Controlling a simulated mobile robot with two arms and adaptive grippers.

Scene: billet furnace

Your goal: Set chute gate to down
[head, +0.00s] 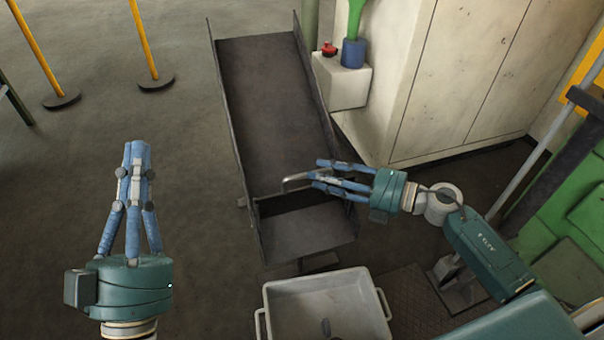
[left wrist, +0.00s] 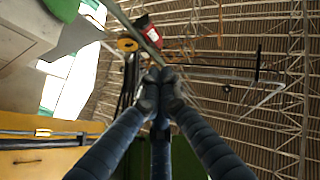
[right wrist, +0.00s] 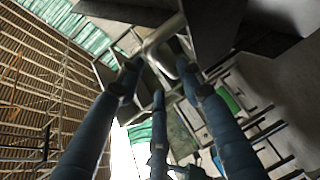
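The sloping dark metal chute (head: 270,95) stands in the middle of the head view. Its gate (head: 268,205) crosses the lower part, with a pale bent handle (head: 298,178) above it. My right gripper (head: 318,175) reaches in from the right with its fingertips at the handle. In the right wrist view the handle (right wrist: 160,42) lies between and just beyond the spread fingertips (right wrist: 158,78). I cannot tell whether they touch it. My left gripper (head: 137,150) is away from the chute at the left, its empty fingers brought together, as the left wrist view (left wrist: 160,78) also shows.
A grey bin (head: 325,280) with side handles stands below the chute's lower end. A pale box with a red button (head: 329,48) and a pale cabinet (head: 455,80) stand to the right. Yellow posts (head: 145,40) stand at the far left.

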